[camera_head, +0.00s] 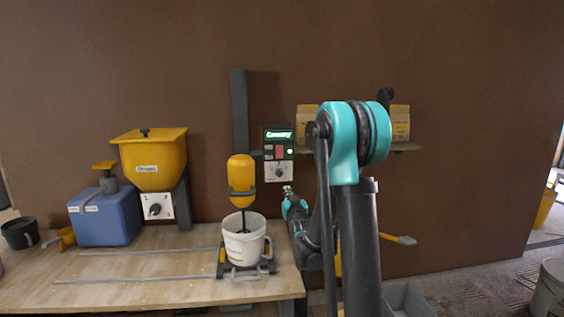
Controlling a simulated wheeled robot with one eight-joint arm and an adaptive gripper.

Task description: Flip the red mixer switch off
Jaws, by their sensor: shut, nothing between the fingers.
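The mixer's control box (267,143) is mounted on the wall beside the grey post, with a lit green display at its top. A small red switch (279,152) is on its face, with a green light to its right. I cannot tell the switch's tilt at this size. A white dial plate (278,172) is just below. The yellow mixer (241,174) hangs on the post, its shaft reaching into a white bucket (244,243). My gripper (288,189) is shut and empty, a little below the dial plate in the picture, apparently not touching it.
The wooden bench (150,265) holds a blue container (105,217), a black pot (20,232) and a yellow scoop (66,238). A yellow hopper (152,160) stands behind. A wall shelf (404,147) with paper bags (400,122) is partly hidden behind my arm.

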